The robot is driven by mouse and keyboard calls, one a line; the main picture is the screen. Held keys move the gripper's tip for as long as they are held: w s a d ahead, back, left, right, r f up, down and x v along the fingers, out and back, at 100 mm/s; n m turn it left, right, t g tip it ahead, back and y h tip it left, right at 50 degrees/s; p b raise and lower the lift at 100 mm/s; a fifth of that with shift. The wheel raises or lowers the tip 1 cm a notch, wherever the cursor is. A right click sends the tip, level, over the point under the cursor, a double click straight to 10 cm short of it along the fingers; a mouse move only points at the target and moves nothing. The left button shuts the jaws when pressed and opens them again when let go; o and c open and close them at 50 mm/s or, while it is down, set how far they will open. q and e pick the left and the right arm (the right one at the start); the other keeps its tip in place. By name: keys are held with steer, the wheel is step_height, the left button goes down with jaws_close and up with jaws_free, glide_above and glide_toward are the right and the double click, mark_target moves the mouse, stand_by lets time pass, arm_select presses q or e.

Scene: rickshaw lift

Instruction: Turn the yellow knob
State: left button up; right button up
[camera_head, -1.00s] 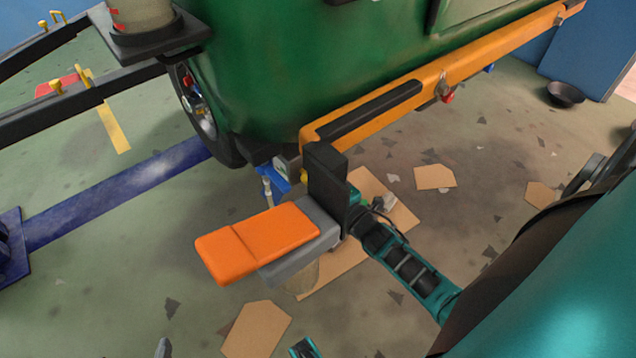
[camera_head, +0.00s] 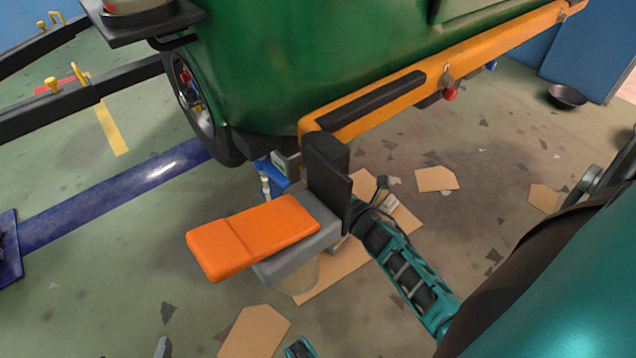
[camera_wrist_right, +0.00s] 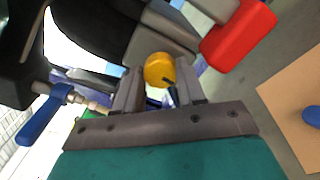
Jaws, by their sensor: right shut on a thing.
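The yellow knob (camera_wrist_right: 159,70) is in the right wrist view, between the two grey fingers of my right gripper (camera_wrist_right: 158,84). The fingers are shut on it at its sides. In the head view my teal right arm comes in from the right and reaches behind a black upright panel (camera_head: 327,180). That panel hides the knob and most of the right gripper there. My left gripper is not clearly shown; only small pieces show at the bottom edge of the head view.
An orange pad (camera_head: 253,236) on a grey block stands beside the panel. A green vehicle (camera_head: 290,70) with an orange bumper (camera_head: 480,70) is behind. In the wrist view a red block (camera_wrist_right: 239,34) and a blue-handled valve (camera_wrist_right: 42,118) flank the gripper. Cardboard pieces (camera_head: 255,332) lie on the floor.

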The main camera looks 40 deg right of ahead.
steer(key=shift+n, duration=0.6)
steer(key=o, duration=1.1)
steer(key=shift+c, duration=0.2)
steer(key=s+d+p, duration=0.1)
steer(key=s, duration=1.2)
